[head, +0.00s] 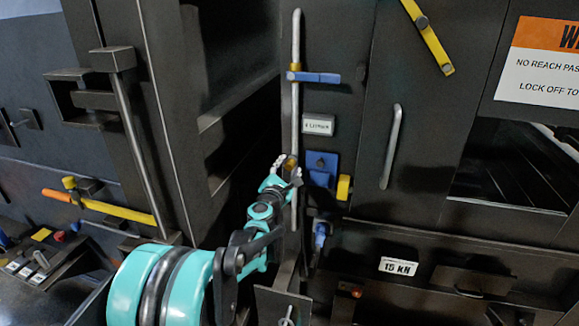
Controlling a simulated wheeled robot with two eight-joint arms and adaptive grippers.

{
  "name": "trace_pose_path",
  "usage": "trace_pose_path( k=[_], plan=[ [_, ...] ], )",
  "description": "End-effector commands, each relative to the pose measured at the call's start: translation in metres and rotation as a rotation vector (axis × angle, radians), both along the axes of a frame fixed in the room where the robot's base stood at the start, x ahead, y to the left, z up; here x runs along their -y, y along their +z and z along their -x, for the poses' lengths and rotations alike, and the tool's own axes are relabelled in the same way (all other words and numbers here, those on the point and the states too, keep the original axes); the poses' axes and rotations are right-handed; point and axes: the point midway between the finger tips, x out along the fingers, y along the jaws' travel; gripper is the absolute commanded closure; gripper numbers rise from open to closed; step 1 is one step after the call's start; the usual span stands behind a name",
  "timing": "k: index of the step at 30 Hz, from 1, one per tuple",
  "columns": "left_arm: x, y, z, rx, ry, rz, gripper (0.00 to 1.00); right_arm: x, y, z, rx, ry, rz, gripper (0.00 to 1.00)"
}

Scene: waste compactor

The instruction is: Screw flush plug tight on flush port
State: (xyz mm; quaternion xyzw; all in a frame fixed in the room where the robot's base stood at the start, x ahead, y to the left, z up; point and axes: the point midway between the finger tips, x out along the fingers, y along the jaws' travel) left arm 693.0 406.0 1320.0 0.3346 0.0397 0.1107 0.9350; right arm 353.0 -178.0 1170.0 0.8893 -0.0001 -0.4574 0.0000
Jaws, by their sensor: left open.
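A grey vertical pipe (296,110) runs down the dark machine front in the middle. A small brass-coloured fitting (291,162) shows low on it and may be the flush plug or port; I cannot tell which. My left gripper (288,168) is at this fitting, its open fingertips on either side of it. I cannot tell whether the fingers touch it. The gripper and its teal wrist hide part of the pipe's lower end. My right gripper is not in view.
A blue lever (315,77) crosses the pipe higher up. A blue plate (322,168) and yellow block (343,187) sit close right of the gripper, with a blue fitting (320,234) below. A door handle (391,146) stands further right. A post stands left.

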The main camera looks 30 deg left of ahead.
Motion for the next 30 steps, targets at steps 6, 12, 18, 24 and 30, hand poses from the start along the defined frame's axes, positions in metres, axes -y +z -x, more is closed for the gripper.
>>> trace_pose_path(
  k=[6, 12, 18, 24, 30],
  plan=[
    [0.0000, -0.0005, 0.0002, 0.053, 0.000, 0.221, 0.55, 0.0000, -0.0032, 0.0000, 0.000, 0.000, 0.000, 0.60],
    [0.0001, -0.0009, 0.0002, 0.096, 0.000, 0.402, 0.55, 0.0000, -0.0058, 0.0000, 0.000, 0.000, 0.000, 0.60],
    [-0.0001, -0.0006, 0.0000, 0.153, 0.000, 0.638, 0.55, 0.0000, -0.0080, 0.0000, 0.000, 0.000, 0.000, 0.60],
    [0.0000, -0.0001, 0.0000, 0.161, 0.000, 0.672, 0.55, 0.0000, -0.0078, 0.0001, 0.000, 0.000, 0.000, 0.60],
    [0.0000, -0.0002, 0.0000, 0.161, 0.000, 0.670, 0.92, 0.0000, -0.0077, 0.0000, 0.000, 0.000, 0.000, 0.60]
  ],
)
